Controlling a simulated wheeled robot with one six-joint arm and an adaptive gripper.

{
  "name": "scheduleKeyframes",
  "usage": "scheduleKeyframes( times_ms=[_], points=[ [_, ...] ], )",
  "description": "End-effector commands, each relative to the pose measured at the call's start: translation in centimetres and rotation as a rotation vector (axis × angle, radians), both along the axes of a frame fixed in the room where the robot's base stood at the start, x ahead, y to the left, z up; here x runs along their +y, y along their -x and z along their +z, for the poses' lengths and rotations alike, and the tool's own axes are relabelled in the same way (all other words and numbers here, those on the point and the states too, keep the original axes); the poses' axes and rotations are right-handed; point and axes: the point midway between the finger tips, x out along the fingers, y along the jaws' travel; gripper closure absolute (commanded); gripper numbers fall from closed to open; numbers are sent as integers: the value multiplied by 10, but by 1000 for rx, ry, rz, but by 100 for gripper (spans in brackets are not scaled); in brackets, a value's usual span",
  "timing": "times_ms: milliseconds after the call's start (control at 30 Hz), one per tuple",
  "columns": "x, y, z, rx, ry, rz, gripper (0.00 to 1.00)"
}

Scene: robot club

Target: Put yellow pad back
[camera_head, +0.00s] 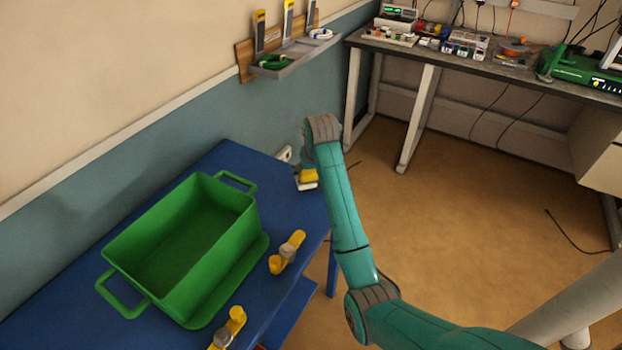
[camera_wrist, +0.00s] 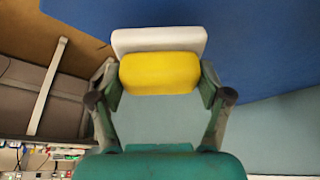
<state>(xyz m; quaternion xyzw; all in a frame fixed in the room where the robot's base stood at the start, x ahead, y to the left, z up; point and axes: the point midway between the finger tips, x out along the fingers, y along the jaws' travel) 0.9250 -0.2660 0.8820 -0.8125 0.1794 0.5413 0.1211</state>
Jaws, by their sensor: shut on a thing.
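The yellow pad (camera_wrist: 160,73) is between the two fingers of my gripper (camera_wrist: 160,80) in the wrist view. My gripper is shut on it, one finger at each side. A white block (camera_wrist: 158,39) shows right beyond the yellow pad in the wrist view; I cannot tell whether they are joined. In the head view the yellow pad (camera_head: 309,176) and the white block (camera_head: 304,186) are at the far right corner of the blue table (camera_head: 230,158), below my wrist. The fingers are mostly hidden there by my arm.
A green crate (camera_head: 252,250) with handles stands on the table, left of my gripper. Two yellow pieces with grey knobs (camera_head: 293,245) (camera_head: 236,322) lie along the table's right edge. A wall shelf (camera_head: 300,58) hangs behind. A cluttered workbench (camera_head: 450,62) stands at the back right.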

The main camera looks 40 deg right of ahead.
Motion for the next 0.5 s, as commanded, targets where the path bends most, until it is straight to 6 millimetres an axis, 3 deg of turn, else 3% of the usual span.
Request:
scheduleKeyframes(
  times_ms=[200,500],
  points=[
    [0,0,-27,2,-1,0,55],
    [0,0,-28,1,0,0,55]
  ],
)
